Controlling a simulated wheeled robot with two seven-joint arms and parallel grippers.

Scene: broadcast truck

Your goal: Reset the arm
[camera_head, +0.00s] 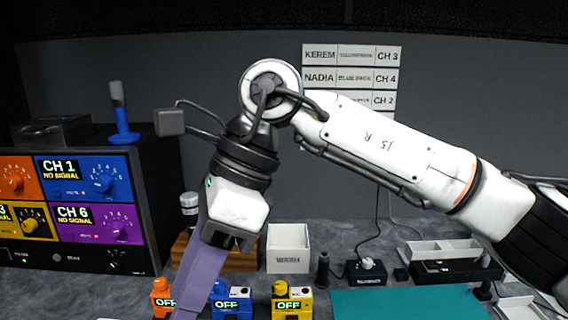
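My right arm (390,150) comes in from the right, bends at a raised joint and points its gripper (228,242) down over the back of the counter. The gripper's fingertips are hard to make out. A long flat purple strip (200,275) runs from beside the gripper down past the bottom edge of the picture. I cannot tell whether the gripper holds it or only overlaps it. My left gripper is not in view.
Orange (163,300), blue (232,302) and yellow (292,301) units reading OFF stand along the front. A white WASH box (288,248) is behind them. A channel panel (75,210) is at left. A teal mat (405,304) lies clear at right, near white trays (445,252).

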